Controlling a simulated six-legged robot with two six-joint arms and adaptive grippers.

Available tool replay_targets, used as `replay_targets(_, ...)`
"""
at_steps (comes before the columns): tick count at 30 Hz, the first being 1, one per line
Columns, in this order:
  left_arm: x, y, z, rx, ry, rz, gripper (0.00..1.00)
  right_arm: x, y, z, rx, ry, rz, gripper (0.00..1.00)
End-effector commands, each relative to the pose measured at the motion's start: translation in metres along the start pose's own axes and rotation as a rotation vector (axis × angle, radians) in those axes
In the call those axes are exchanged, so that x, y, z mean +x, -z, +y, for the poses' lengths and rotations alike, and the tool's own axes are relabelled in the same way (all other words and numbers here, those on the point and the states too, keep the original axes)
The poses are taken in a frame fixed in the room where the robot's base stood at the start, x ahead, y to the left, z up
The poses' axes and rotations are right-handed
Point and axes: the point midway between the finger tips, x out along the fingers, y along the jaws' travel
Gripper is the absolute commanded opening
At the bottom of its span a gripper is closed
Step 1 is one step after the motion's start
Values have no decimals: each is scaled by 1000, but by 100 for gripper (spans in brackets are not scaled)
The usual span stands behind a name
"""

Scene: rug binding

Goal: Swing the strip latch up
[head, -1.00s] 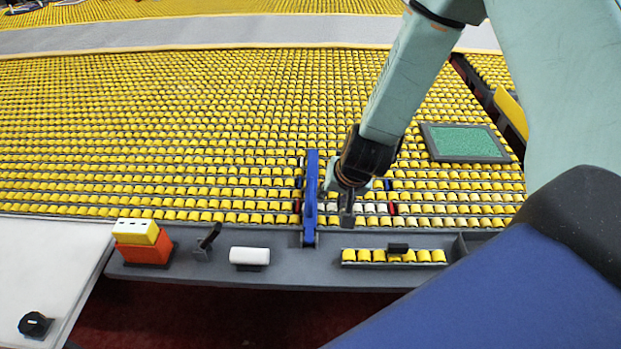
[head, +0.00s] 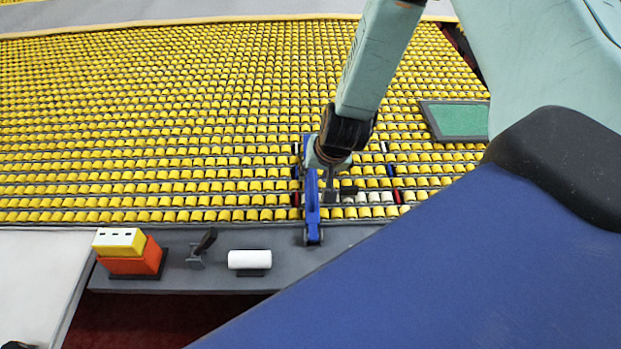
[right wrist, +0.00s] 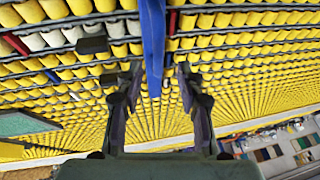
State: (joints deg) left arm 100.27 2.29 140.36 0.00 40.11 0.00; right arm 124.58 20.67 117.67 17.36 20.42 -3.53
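The long blue bar (head: 313,208), which looks like the strip latch, lies from the grey front ledge over the yellow rollers in the head view. My right gripper (head: 328,190) is just right of the bar in the head view. In the right wrist view the blue bar (right wrist: 153,40) comes down from the top edge to between the fingers of my right gripper (right wrist: 158,78). The fingers are apart, with gaps on both sides of the bar. Contact does not show. My left gripper is in neither view.
On the ledge (head: 220,275) left of the bar stand a white roller (head: 250,259), a small black lever (head: 206,241) and an orange-and-yellow block (head: 130,258). A green panel (head: 457,120) lies at the right. Small dark blocks sit near the gripper. My blue body part covers the lower right.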

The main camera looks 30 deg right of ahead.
Motion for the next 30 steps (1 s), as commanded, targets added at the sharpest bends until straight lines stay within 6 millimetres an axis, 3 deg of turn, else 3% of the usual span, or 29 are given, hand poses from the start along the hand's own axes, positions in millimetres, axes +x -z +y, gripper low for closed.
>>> replay_targets(1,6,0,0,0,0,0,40,11,-2,1,-2,-2,0,37)
replay_targets(7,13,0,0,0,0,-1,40,34,-1,-1,-1,0,0,37)
replay_targets(19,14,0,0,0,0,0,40,42,2,-3,0,0,-1,37)
replay_targets(30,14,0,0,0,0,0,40,42,2,-3,1,0,-1,6)
